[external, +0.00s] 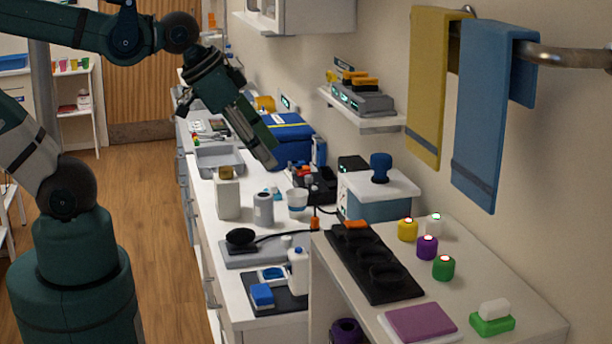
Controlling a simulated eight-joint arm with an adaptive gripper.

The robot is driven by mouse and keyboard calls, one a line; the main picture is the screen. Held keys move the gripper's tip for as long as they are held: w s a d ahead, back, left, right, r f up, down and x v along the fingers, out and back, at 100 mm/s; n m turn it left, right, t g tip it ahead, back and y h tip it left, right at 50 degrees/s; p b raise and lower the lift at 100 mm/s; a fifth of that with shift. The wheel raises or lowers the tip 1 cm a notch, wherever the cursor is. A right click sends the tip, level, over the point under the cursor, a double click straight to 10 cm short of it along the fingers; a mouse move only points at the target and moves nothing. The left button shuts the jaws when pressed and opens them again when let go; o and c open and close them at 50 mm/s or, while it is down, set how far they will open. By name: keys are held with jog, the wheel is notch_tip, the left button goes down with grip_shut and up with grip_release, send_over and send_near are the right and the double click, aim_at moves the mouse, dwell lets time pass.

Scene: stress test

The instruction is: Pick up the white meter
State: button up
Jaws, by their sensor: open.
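I cannot tell for sure which thing is the white meter. A small white device with a blue face (271,275) lies on a dark mat on the lower counter and may be it. My gripper (262,148) hangs above the counter, tilted down to the right, beyond and well above that device. It appears empty and touches nothing that I can make out. Its fingertips overlap the view of the blue case (292,139), and the gap between them is hard to see.
A white bottle (298,268) and a blue block (262,295) stand beside the device. A white container (228,197), grey canister (263,209) and cup (297,200) stand farther back. A raised counter (490,275) is at right, with towels above it.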

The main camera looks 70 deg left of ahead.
jog(key=w+f+m+g+h+b, duration=0.1)
jog(key=w+f+m+g+b, duration=0.1)
jog(key=f+m, duration=0.25)
jog(key=w+f+m+g+h+b, duration=0.1)
jog(key=w+f+m, duration=0.2)
jog(key=f, duration=0.3)
jog(key=m+g+h+b, duration=0.2)
jog(key=m+g+b, duration=0.15)
jog(key=m, duration=0.45)
send_near(302, 284)
jog(key=shift+w+d+f+m, duration=0.15)
jog(key=shift+f+m, duration=0.35)
jog(key=shift+m, duration=0.15)
jog(key=shift+f, duration=0.15)
jog(key=shift+b+x, duration=0.4)
jog(key=shift+x, duration=0.8)
jog(key=shift+f, duration=0.1)
jog(key=shift+b+x, duration=0.35)
jog(key=shift+x, duration=2.2)
jog(key=shift+d, duration=0.1)
